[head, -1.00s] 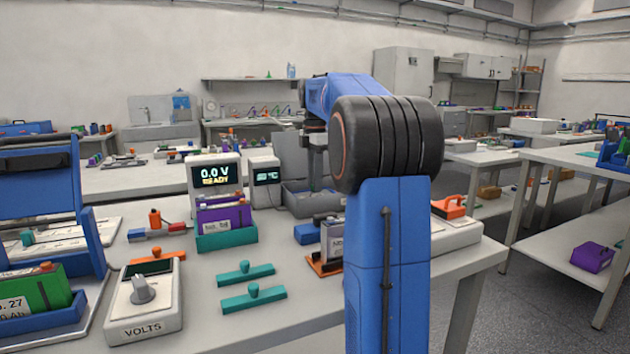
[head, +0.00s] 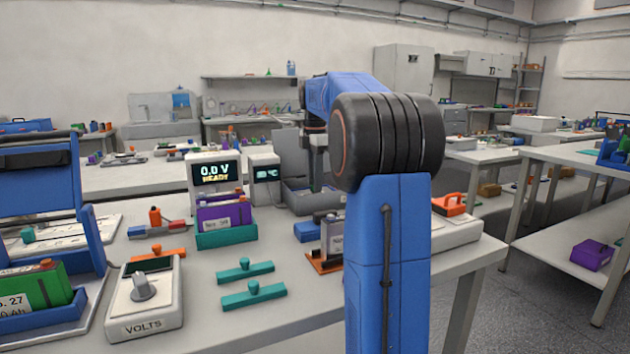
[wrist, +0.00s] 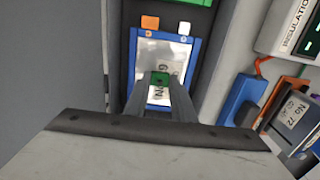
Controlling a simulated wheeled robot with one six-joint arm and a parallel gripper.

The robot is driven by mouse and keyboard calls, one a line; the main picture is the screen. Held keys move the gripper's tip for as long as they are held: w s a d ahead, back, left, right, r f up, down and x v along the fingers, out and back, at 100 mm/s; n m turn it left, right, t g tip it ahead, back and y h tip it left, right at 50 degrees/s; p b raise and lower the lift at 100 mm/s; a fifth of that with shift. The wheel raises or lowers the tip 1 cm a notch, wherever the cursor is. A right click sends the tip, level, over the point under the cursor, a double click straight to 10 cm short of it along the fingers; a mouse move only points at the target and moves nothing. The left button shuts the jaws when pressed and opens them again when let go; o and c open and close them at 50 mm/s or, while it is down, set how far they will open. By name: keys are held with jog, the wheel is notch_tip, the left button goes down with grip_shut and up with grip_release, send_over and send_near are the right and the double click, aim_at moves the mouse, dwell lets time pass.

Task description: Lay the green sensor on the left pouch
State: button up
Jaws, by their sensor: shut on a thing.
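The green sensor (wrist: 160,78) is between the fingertips of my gripper (wrist: 160,82) in the wrist view, and the gripper is shut on it. Below it lies a silver pouch (wrist: 172,52) in a blue frame, with an orange tab and a white tab at its far edge. The fingers hide the near part of the pouch and some of its label. I cannot tell whether the sensor touches the pouch. Only this one pouch shows clearly, so I cannot tell if it is the left one. In the head view, my gripper (head: 316,168) reaches down into a grey open case; its tips are hidden.
The grey case (head: 298,204) has its lid raised behind. Beside it are a temperature display (head: 265,172), a voltage display (head: 215,174), a teal rack (head: 227,236) with purple cells, and a blue block (head: 308,231). Bare table lies in front, around two teal pieces (head: 250,270).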

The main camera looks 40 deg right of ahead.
jog(key=o, duration=1.1)
jog(key=shift+o, duration=0.2)
notch_tip(320, 180, up, 17)
jog(key=shift+r, duration=0.15)
